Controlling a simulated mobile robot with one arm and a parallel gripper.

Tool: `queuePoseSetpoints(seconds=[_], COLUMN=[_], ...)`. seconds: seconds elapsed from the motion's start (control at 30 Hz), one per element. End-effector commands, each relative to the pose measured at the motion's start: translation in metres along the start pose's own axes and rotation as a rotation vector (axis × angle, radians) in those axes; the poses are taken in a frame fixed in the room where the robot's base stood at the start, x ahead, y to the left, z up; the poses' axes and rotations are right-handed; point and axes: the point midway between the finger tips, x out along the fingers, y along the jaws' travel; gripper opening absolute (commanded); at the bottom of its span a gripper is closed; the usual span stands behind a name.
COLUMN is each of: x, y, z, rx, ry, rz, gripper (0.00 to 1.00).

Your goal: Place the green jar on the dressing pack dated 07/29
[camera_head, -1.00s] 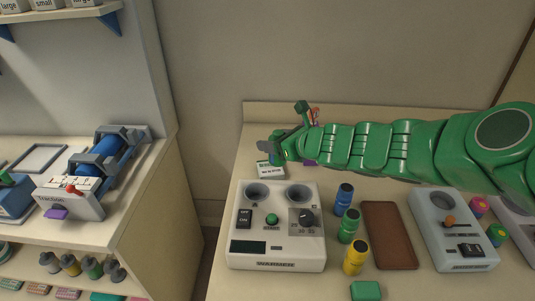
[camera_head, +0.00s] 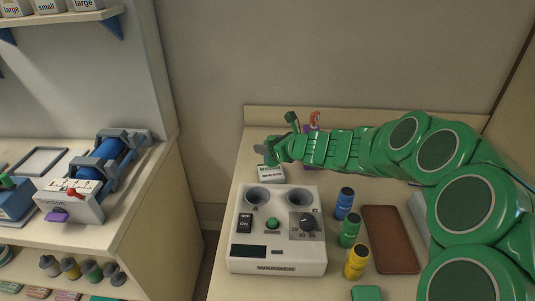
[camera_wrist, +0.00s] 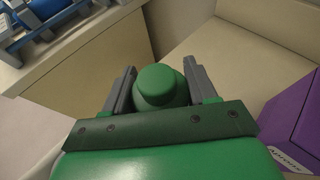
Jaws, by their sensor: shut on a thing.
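My gripper (camera_wrist: 160,88) is shut on the green jar (camera_wrist: 161,84), whose round lid shows between the two grey fingers in the wrist view. In the head view my gripper (camera_head: 265,152) is at the back left of the counter, just above or behind a small white pack (camera_head: 270,174). This pack has printing on its front that is too small to read, so I cannot tell its date. The held jar cannot be told apart from my green arm in the head view. I cannot tell whether the jar touches anything below.
A white warmer (camera_head: 275,261) stands in front of the pack. Blue (camera_head: 344,203), green (camera_head: 350,230) and yellow (camera_head: 356,262) containers stand right of it, beside a brown tray (camera_head: 391,240). A purple box (camera_wrist: 294,115) is close on the right. The counter's left edge is near.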

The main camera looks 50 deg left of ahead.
Motion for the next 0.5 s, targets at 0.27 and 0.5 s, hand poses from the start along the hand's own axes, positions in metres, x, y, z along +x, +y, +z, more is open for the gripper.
queuePoseSetpoints(seconds=[0.27, 0.5], x=[0.011, 0.021], y=[-0.006, -0.009], z=[-0.006, -0.019], rx=[-0.002, 0.001], ry=[-0.002, -0.001], rz=[-0.002, -0.001], gripper=[0.21, 0.21])
